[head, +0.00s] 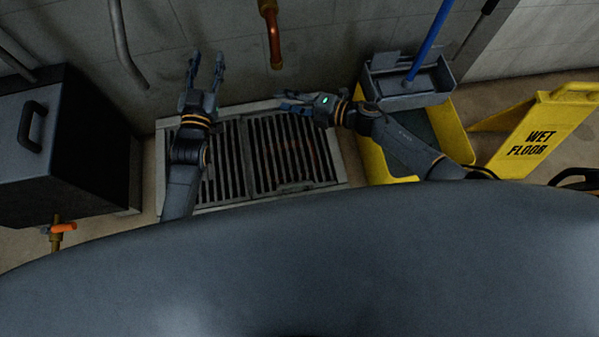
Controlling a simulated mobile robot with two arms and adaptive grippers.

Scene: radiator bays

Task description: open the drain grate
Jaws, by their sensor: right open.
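The drain grate (246,160) lies flat in a pale floor frame (342,160), in the middle of the head view. It has two dark slatted halves side by side, and both look level with the frame. A small raised piece shows at the front edge of the right half. My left gripper (207,64) is open and empty beyond the grate's back left corner, fingers toward the wall. My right gripper (281,102) is open over the back edge of the right half, fingers pointing left. My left forearm hides part of the left half. Contact with the grate cannot be told.
A yellow mop bucket (375,160) with a grey wringer (410,83) and blue mop handle (429,40) stands close on the right, beside a wet floor sign (537,135). A dark box (70,150) stands left. A copper pipe (272,35) hangs at the back.

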